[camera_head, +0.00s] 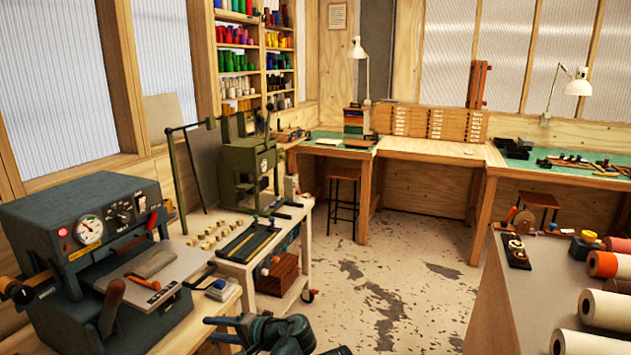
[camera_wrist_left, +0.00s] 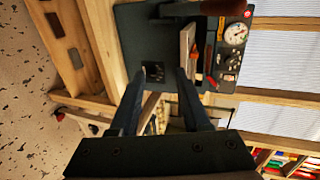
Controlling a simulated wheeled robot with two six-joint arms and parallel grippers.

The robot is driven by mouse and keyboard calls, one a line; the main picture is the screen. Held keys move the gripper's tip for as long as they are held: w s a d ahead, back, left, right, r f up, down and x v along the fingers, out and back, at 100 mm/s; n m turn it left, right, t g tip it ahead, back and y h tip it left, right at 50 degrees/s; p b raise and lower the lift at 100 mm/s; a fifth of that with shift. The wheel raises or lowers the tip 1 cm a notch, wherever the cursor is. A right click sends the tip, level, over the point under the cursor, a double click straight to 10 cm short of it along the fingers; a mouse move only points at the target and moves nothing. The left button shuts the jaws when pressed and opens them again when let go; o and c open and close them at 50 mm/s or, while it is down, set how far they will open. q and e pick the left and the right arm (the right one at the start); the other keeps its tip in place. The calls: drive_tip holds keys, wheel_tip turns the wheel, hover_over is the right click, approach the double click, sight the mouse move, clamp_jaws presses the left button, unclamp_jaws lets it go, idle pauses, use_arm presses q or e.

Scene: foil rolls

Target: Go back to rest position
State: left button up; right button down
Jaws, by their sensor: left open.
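My left gripper (camera_head: 212,329) shows at the bottom of the head view, its two dark fingers pointing left toward the bench with the press. It is open and nothing shows between its fingers. In the left wrist view the same gripper (camera_wrist_left: 158,82) has its fingers spread apart, with the dark press body (camera_wrist_left: 150,35) beyond them. My right gripper is not in the head view or the left wrist view.
A dark hot-stamping machine (camera_head: 92,232) stands on the left bench. A white cart (camera_head: 299,228) holds a green press (camera_head: 247,165) and small brass pieces. Foil rolls (camera_head: 603,309) lie on the right-hand counter (camera_head: 530,290). The worn floor (camera_head: 400,290) between is clear.

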use_arm(q)
drive_tip(key=s+d+f+g+h, duration=0.5)
drive_tip(key=s+d+f+h, duration=0.7)
drive_tip(key=s+d+f, duration=0.2)
drive_tip(key=s+d, duration=0.2)
drive_tip(key=d, duration=0.1)
drive_tip(key=shift+f+g, duration=0.3)
drive_tip(key=shift+f, duration=0.1)
drive_tip(key=shift+a, duration=0.15)
